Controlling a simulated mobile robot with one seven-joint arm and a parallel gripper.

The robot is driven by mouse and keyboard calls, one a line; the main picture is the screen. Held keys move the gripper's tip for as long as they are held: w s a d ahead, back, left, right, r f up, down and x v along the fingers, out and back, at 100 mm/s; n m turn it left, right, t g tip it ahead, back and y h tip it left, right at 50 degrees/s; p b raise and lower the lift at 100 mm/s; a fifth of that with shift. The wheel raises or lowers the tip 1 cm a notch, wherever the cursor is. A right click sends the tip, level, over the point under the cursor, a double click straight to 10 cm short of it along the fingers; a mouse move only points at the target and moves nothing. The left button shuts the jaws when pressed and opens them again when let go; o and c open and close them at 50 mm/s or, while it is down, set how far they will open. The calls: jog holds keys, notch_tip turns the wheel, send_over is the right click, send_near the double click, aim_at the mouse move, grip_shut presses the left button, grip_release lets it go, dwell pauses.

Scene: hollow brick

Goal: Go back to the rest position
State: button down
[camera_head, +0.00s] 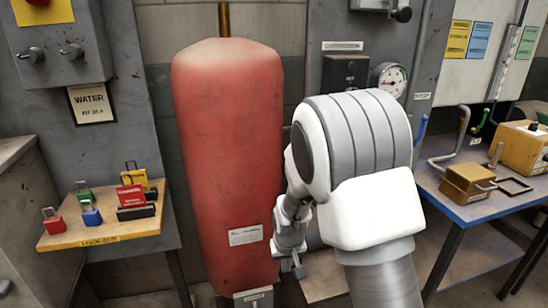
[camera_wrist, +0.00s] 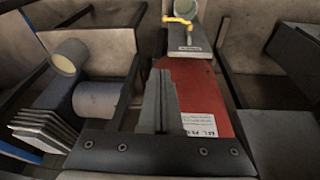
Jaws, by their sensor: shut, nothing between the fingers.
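My gripper (camera_head: 291,264) hangs low in the head view, in front of the lower right side of a tall red tank (camera_head: 225,130). In the wrist view my gripper's fingers (camera_wrist: 160,88) are together with nothing between them. Behind them lies the red tank's surface (camera_wrist: 195,85) with a white label (camera_wrist: 200,124). I cannot tell whether the fingers touch the tank. My white and grey arm hides part of the wall and floor on the right of the head view.
A yellow valve handle (camera_wrist: 180,22) sits beyond the tank in the wrist view. A shelf (camera_head: 105,232) with several padlocks (camera_head: 90,214) stands left. A blue-edged table (camera_head: 480,212) with yellow boxes (camera_head: 467,183) stands right. A pressure gauge (camera_head: 389,79) is on the back panel.

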jog(key=s+d+r, duration=0.2)
jog(key=r, duration=0.4)
jog(key=s+d+r, duration=0.2)
jog(key=r, duration=0.4)
jog(key=s+d+r+m+t, duration=0.1)
jog(key=s+d+r, duration=0.2)
jog(key=s+r, duration=0.55)
jog(key=s+d+r+m+t, duration=0.15)
jog(key=s+d+r, duration=0.3)
jog(key=s, duration=0.75)
notch_tip(320, 180, up, 15)
jog(key=p, duration=1.4)
jog(key=shift+s+a, duration=0.2)
jog(key=shift+a, duration=0.15)
jog(key=shift+n, duration=0.25)
